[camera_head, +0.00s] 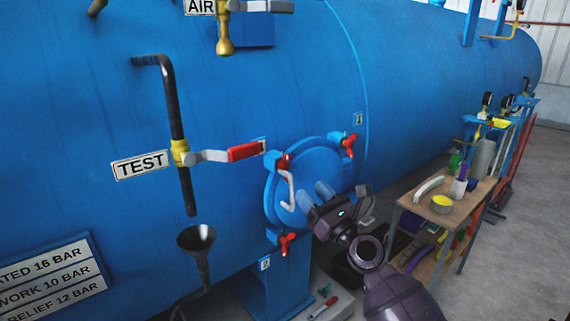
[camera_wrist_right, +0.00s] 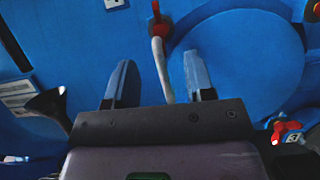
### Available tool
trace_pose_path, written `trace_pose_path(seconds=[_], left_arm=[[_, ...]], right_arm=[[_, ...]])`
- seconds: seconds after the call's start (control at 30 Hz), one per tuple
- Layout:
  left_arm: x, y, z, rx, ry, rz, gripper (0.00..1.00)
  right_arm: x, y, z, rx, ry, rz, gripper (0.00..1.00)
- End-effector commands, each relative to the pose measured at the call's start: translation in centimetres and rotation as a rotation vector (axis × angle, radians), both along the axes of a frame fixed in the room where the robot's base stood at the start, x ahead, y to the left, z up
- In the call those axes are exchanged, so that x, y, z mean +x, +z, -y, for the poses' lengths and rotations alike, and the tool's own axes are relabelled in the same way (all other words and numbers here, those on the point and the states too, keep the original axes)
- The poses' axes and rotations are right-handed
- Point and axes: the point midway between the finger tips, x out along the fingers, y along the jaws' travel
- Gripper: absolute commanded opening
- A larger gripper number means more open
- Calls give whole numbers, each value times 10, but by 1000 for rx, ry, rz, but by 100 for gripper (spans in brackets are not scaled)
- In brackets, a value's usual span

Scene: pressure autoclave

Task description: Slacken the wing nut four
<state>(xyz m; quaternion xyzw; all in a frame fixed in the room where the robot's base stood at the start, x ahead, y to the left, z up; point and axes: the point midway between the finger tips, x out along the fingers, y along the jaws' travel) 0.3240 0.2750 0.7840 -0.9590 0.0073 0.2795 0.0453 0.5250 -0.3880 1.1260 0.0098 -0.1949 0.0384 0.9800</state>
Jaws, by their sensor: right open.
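The round blue door (camera_head: 320,168) has red wing nuts on its rim. One (camera_head: 349,145) is at upper right, one (camera_head: 287,243) at lower left beside a small number plate (camera_head: 265,264). A red fitting (camera_head: 283,162) at upper left has a pale bent handle (camera_head: 288,190). I cannot make out a four on any plate. My right gripper (camera_head: 318,195) is open and empty in front of the door. In the right wrist view its fingers (camera_wrist_right: 158,90) stand either side of the handle's lower end (camera_wrist_right: 160,70); contact is unclear. Another wing nut (camera_wrist_right: 285,128) is beside plate 3. My left gripper is out of view.
Left of the door are the TEST valve's red lever (camera_head: 245,151) and a black funnel (camera_head: 197,238). A bench (camera_head: 410,196) with bottles and tools stands at right. Grey floor is open at far right.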

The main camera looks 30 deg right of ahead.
Motion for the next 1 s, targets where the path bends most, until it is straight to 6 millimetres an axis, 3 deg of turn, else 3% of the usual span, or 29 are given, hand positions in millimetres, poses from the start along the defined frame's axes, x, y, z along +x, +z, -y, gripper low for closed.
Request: trace_pose_path(seconds=[0.6,1.0], left_arm=[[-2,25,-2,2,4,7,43],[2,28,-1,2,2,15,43]], right_arm=[[83,36,-7,-4,-1,1,49],[97,40,-8,-4,-1,-1,49]])
